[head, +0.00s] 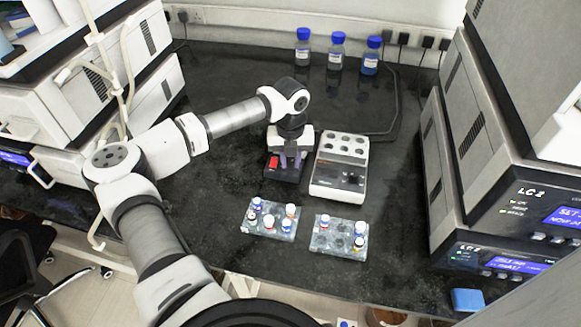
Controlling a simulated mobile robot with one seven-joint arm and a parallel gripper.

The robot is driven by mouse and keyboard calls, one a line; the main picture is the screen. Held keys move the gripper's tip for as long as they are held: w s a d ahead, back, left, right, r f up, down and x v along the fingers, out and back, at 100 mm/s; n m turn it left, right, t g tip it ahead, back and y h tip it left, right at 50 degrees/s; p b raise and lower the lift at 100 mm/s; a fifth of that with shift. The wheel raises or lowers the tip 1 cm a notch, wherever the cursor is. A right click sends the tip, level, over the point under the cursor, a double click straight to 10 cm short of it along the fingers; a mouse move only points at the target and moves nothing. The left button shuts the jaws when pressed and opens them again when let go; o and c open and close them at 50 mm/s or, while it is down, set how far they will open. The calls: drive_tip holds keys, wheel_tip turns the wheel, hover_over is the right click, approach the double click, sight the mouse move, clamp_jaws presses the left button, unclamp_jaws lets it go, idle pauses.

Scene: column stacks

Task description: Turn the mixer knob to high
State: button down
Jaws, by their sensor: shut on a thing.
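The mixer (283,175) is a small dark unit with a red switch on its left side, standing on the black bench near the middle. My gripper (290,163) points down over the front of the mixer, with its fingers shut at the place of the knob. The knob itself is hidden by the fingers, so its setting cannot be read.
A white block heater (322,187) with round wells stands close to the right of the mixer. Two vial racks (247,224) (318,242) sit in front. Blue-capped bottles (336,52) stand at the back. Stacked instruments (465,150) flank the bench at left and right.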

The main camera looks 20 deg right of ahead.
sight(291, 162)
drive_tip(key=m+b, duration=0.6)
drive_tip(key=shift+f, duration=0.2)
drive_tip(key=m+b, duration=0.3)
drive_tip(key=m, duration=0.2)
drive_tip(key=shift+r, duration=0.2)
drive_tip(key=shift+m, duration=0.5)
drive_tip(key=c, duration=1.2)
unclamp_jaws()
drive_tip(key=shift+c, duration=0.2)
wheel_tip(291, 162, up, 14)
drive_tip(key=b, duration=0.1)
drive_tip(key=shift+b, duration=0.3)
